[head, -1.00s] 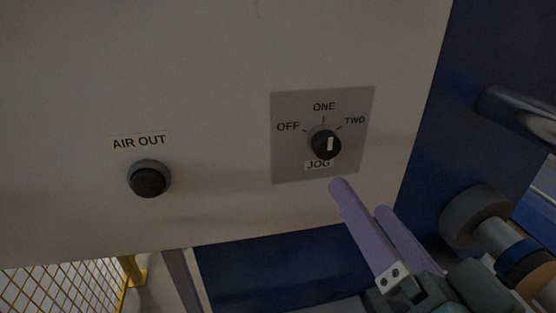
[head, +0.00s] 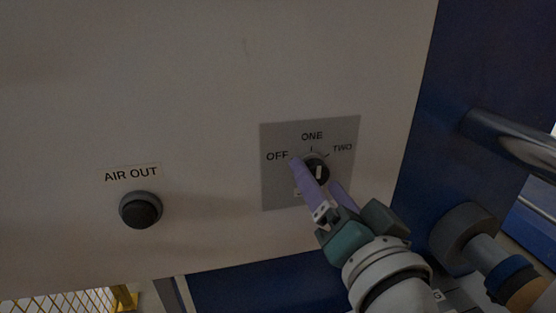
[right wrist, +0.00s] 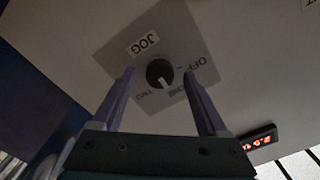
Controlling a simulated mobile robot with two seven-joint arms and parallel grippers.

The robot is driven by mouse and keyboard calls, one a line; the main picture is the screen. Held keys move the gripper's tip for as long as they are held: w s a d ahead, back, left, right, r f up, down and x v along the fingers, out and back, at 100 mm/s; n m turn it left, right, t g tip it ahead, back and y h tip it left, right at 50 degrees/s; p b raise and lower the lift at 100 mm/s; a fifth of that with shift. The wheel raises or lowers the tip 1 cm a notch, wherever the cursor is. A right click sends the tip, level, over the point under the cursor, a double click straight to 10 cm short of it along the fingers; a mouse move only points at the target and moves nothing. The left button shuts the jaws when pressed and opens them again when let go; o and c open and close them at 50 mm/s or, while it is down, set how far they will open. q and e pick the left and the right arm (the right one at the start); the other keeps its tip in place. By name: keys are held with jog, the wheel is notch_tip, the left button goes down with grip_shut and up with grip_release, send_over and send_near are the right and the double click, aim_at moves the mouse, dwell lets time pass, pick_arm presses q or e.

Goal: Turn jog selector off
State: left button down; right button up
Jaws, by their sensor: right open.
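The jog selector (head: 318,172) is a black round knob with a white pointer line on a grey plate (head: 284,188) marked OFF, ONE, TWO and JOG. In the head view its white line stands close to upright, near the ONE mark. It also shows in the right wrist view (right wrist: 160,73), with its pointer toward the ONE label. My right gripper (head: 313,174) has two purple fingers, open. In the right wrist view the gripper (right wrist: 162,80) has one finger on each side of the knob, apart from it. The JOG label is mostly hidden in the head view. My left gripper is not visible.
A black AIR OUT button (head: 140,210) is left of the plate on the same pale panel. A blue frame with a metal bar (head: 510,140) and a roller end (head: 462,236) stands at the right. A red digital display (right wrist: 258,140) shows in the right wrist view.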

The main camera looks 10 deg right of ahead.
jog(key=shift+c, duration=0.3)
grip_shut()
jog(key=shift+r+n, duration=0.1)
jog(key=shift+n, duration=0.3)
jog(key=shift+n+p, duration=0.5)
jog(key=n+p, duration=0.1)
jog(key=n, duration=0.2)
jog(key=n+p, duration=0.1)
jog(key=n, duration=0.3)
jog(key=shift+n, duration=0.3)
jog(key=shift+n+p, duration=0.3)
jog(key=shift+n, duration=1.2)
